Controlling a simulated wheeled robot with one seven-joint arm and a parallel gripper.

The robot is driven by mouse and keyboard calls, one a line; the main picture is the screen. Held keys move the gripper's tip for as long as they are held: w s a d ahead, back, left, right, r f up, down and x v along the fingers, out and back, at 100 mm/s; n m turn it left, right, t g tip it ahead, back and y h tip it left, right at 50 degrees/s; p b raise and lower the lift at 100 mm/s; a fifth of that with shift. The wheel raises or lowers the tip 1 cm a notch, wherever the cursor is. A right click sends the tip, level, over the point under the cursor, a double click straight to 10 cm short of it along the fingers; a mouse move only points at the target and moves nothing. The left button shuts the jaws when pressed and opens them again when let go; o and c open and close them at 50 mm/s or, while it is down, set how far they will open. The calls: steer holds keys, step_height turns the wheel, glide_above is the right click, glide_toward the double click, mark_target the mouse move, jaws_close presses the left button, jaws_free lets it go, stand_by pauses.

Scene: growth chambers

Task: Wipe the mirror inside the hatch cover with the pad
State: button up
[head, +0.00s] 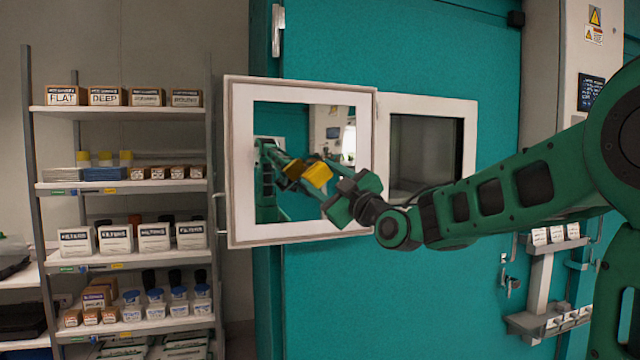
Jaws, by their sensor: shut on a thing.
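The hatch cover (240,225) is a white square frame, swung open to the left of a window in the teal door. The mirror (295,118) is set in its inner face and reflects my green arm, the yellow pad and part of the room. My gripper (326,186) is shut on the yellow pad (318,174) and holds it in front of the mirror, around its middle right. The reflected pad shows just left of the real one, close to it. I cannot tell whether the pad touches the glass. The gripper's fingertips are partly hidden.
A shelf rack (130,187) with boxes and bottles stands at the left, close to the cover's outer edge. The hatch window (425,140) is right of the cover, behind my arm. A wall holder (545,270) with small white packs is at lower right.

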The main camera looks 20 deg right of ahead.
steer(key=shift+w+a, duration=0.2)
steer(key=shift+w, duration=3)
steer(key=shift+w, duration=1.1)
steer(key=shift+w+d+f, duration=0.1)
steer(key=shift+d, duration=2.65)
steer(key=shift+w+d, duration=0.1)
steer(key=shift+d, duration=2.65)
steer(key=shift+c, duration=0.4)
steer(key=shift+a, duration=0.1)
steer(key=shift+s+a, duration=0.15)
steer(key=shift+a, duration=5.35)
steer(key=shift+r, duration=0.75)
steer(key=d, duration=0.7)
steer(key=shift+d, duration=0.3)
